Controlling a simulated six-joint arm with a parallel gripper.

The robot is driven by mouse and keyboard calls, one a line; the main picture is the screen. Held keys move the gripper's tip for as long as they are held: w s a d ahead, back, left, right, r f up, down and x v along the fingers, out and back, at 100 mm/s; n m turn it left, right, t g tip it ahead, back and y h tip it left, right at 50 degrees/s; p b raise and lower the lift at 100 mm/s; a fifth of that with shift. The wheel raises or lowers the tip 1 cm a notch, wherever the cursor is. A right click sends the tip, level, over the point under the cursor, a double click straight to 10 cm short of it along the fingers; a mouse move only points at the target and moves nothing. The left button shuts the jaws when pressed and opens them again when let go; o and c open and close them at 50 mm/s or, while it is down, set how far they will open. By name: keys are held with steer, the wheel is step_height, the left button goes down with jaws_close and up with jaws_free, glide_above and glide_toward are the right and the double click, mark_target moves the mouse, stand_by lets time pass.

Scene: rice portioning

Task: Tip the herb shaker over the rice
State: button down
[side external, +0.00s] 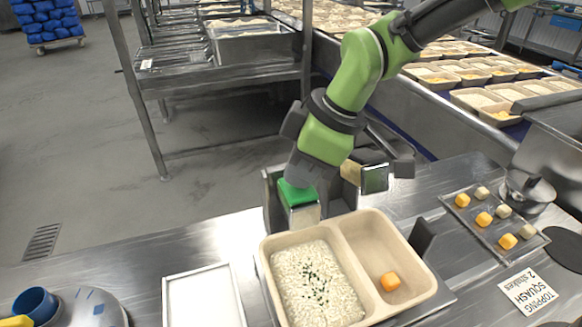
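The herb shaker (303,217), a pale box-like body with a green top, is upright just behind the tan tray (265,262). My gripper (298,192) is at its green top, pointing down, with the fingers largely hidden; I cannot tell whether they grip it. The rice (308,268) fills the tray's left compartment. Dark green herb flecks (316,284) lie scattered mostly on its middle. The right compartment holds one orange cube (389,281).
A metal tray (475,232) with orange and pale cubes lies at right, near a sign (528,296) reading "TOPPING SQUASH". A white flat panel (204,298) lies left of the tan tray. A blue cup (36,304) is at far left. Filled trays (440,78) line the conveyor behind.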

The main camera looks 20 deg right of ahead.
steer(key=shift+w+r, duration=0.3)
steer(key=shift+r, duration=0.65)
steer(key=shift+w+r, duration=0.3)
steer(key=shift+r, duration=0.65)
steer(key=s+d+r+m+t, duration=0.2)
steer(key=s+d+r+m, duration=0.4)
steer(key=d, duration=0.3)
steer(key=s+d+r+m+t, duration=0.1)
steer(key=s+d+r+m, duration=0.45)
steer(key=d+r, duration=0.2)
steer(key=s+d+f+m+t+h, duration=0.1)
steer(key=s+d+m, duration=0.3)
steer(key=s, duration=0.5)
steer(key=shift+s+d+f+m+t+h, duration=0.4)
steer(key=shift+d+f+h, duration=0.15)
steer(key=shift+f, duration=0.25)
